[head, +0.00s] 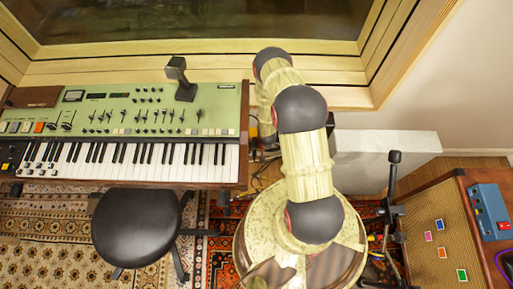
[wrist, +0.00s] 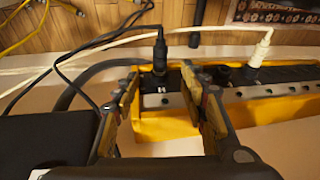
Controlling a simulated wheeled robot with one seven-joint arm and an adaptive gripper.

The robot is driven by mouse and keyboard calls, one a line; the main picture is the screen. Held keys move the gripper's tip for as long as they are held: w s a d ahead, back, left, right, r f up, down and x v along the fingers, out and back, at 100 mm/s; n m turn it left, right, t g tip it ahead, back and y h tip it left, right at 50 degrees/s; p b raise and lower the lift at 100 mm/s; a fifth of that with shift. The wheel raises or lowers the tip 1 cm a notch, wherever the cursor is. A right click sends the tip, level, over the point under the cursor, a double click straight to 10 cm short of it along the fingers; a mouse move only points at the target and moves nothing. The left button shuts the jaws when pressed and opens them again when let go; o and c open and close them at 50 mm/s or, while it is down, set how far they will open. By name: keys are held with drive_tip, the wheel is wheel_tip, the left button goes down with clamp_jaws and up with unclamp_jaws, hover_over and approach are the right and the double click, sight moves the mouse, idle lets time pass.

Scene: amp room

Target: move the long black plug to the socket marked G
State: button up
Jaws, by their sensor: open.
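A yellow power strip (wrist: 262,110) with a grey socket face runs across the wrist view. A long black plug (wrist: 160,52) stands upright in its left end, its cable going off to the left. A small pale mark shows on the face below it, too small to read surely. My gripper (wrist: 163,88) is open, with one finger on each side of the black plug's lower part. I cannot tell whether either finger touches it. No letter G is readable. The head view shows my arm, but not my gripper or the strip.
A white plug (wrist: 262,48) stands in the strip to the right, with dark shapes near it. Pale and black cables cross behind the strip. A black box (wrist: 45,140) lies at left. The head view shows a green keyboard (head: 130,120), a black stool (head: 136,226) and an amplifier (head: 440,240).

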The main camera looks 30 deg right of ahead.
sight(255, 152)
drive_tip(key=b+x, duration=0.3)
drive_tip(key=x, duration=0.4)
drive_tip(key=shift+w+f, duration=0.1)
drive_tip(key=shift+f, duration=0.3)
drive_tip(key=c, duration=0.3)
drive_tip(key=c, duration=0.7)
clamp_jaws()
